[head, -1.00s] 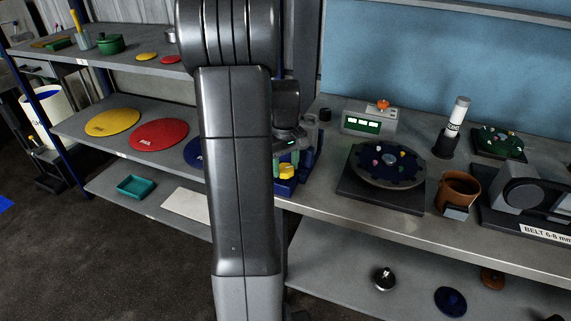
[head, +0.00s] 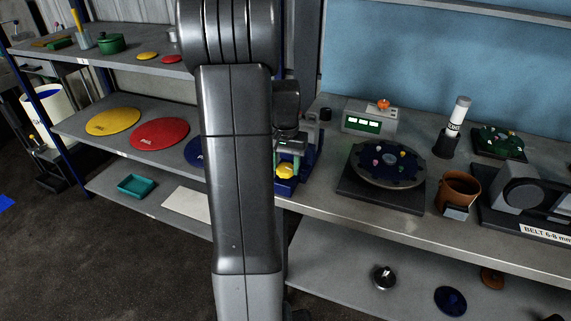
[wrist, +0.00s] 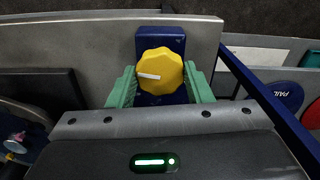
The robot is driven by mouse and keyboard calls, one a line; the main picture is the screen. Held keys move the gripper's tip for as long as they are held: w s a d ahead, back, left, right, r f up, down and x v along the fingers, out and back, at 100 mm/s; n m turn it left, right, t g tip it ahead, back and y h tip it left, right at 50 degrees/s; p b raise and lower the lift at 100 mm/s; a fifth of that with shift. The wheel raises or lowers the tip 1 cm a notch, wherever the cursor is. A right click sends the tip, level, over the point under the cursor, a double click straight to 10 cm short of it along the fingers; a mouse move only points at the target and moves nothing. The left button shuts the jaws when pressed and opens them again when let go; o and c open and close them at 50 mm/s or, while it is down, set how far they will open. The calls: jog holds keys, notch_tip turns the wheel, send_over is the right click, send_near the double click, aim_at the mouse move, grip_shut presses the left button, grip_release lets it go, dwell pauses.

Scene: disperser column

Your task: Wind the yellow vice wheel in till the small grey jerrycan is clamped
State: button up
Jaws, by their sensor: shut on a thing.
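The yellow vice wheel (wrist: 160,68) with a white pointer mark sits on the blue vice (wrist: 161,100) in the middle of the wrist view. The mark points left. My gripper (wrist: 160,76) has its green fingers on both sides of the wheel and is shut on it. In the head view the wheel (head: 285,171) and blue vice (head: 310,160) show at the bench's front left, partly behind my arm. I cannot make out the small grey jerrycan or the vice's jaw gap in either view.
On the bench to the right stand a dark turntable (head: 388,164), a green-fronted scale (head: 369,119), a brown cup (head: 458,188) and a belt machine (head: 528,195). Shelves with coloured discs (head: 159,133) lie to the left. The wrist view shows the bench edge beside the vice.

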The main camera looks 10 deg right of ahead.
aim_at(286, 168)
jog(key=shift+r+m, duration=0.1)
jog(key=shift+m, duration=0.5)
jog(key=o, duration=1)
notch_tip(286, 168, up, 14)
jog(key=shift+f, duration=0.15)
notch_tip(286, 168, down, 14)
dwell(0.6)
